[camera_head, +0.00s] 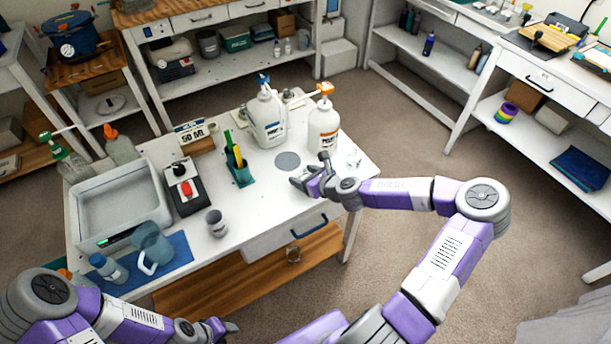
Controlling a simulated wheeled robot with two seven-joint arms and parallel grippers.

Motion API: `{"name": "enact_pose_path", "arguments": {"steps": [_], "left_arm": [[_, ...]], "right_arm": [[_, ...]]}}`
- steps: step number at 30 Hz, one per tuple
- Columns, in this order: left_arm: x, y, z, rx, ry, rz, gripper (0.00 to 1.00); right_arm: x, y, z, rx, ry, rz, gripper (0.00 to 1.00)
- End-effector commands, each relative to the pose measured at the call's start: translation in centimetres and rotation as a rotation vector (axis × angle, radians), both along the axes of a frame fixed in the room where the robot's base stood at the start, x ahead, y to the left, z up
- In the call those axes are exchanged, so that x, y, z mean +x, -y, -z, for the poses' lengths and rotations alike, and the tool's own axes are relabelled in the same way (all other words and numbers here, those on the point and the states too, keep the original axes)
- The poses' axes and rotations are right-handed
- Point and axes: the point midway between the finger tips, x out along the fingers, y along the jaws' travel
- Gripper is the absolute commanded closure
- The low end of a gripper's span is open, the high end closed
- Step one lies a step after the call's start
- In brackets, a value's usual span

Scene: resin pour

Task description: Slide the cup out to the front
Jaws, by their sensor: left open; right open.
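A small grey cup (216,223) stands upright near the front edge of the white table (262,208), right of the blue mat. Which cup the task means I cannot tell. My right gripper (308,176) is open and empty above the table's right part, in front of the two pump bottles and apart from both cups. My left gripper (228,327) is open and low at the bottom of the view, in front of the table and apart from the cups.
A blue jug (155,246) and a small bottle (108,268) stand on the blue mat (176,262). A scale (185,188), a teal tool holder (240,174) and two white pump bottles (323,130) stand behind. A white tray (92,232) fills the left side.

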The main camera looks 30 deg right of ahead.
Motion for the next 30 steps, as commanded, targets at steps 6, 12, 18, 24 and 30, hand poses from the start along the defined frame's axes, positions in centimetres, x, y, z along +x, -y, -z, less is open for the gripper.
{"name": "enact_pose_path", "arguments": {"steps": [6,12,18,24,30], "left_arm": [[0.0,0.0,0.0,0.0,0.0,0.0,0.57],[0.0,0.0,0.0,0.0,0.0,0.0,0.57],[0.0,0.0,-0.4,0.0,0.0,0.0,0.57],[0.0,0.0,-1.5,0.0,0.0,0.0,0.57],[0.0,0.0,-2.2,0.0,0.0,0.0,0.57]], "right_arm": [[0.0,0.0,0.0,0.0,0.0,0.0,0.05],[0.0,0.0,0.0,0.0,0.0,0.0,0.05],[-1.0,0.4,-0.6,0.001,-0.001,0.003,0.05],[-3.7,1.0,-2.2,0.001,-0.002,0.003,0.05],[-5.8,1.4,-3.3,0.0,-0.001,0.002,0.05]]}}
